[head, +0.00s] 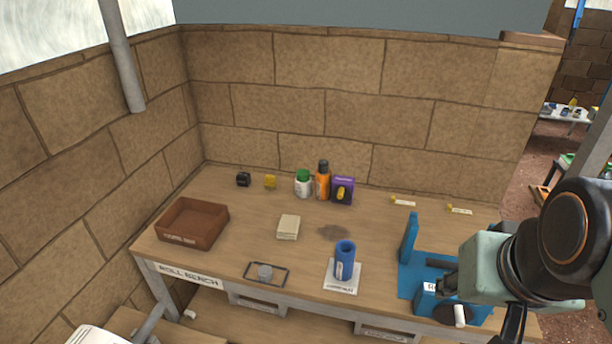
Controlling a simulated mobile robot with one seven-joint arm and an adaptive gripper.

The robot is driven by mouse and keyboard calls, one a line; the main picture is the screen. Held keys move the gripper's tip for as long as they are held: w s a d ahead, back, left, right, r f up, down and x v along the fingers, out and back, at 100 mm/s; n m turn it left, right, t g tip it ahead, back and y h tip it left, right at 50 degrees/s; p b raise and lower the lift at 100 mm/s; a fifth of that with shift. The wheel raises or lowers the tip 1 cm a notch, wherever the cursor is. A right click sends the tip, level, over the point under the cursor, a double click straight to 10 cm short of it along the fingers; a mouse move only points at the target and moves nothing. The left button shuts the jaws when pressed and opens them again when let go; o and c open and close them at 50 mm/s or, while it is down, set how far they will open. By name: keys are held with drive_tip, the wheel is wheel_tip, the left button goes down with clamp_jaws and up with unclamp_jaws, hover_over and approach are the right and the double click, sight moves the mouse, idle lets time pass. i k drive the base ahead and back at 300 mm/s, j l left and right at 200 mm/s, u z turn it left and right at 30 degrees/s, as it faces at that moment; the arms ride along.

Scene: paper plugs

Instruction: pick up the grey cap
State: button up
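My arm comes in from the right.
A blue cylinder (344,262) stands on a white card right of the cap. A brown tray (194,222) is at the left and a pale block (288,227) behind the cap. Bottles (322,182) and small boxes line the back. A blue stand (409,240) is at right.

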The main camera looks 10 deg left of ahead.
sight(265, 273)
drive_tip(key=u, duration=1.2)
drive_tip(key=i+j+z, duration=0.1)
drive_tip(key=j, duration=0.15)
drive_tip(key=j+z, duration=0.1)
drive_tip(key=l+u, duration=0.5)
drive_tip(key=l, duration=0.2)
drive_tip(key=i, duration=0.45)
drive_tip(key=i+j+u, duration=0.1)
drive_tip(key=u, duration=0.3)
drive_tip(key=i+u, duration=0.2)
drive_tip(key=u, duration=0.15)
drive_tip(key=k+u, duration=0.2)
drive_tip(key=u, duration=0.25)
drive_tip(key=i+z, duration=0.15)
drive_tip(key=z, duration=0.2)
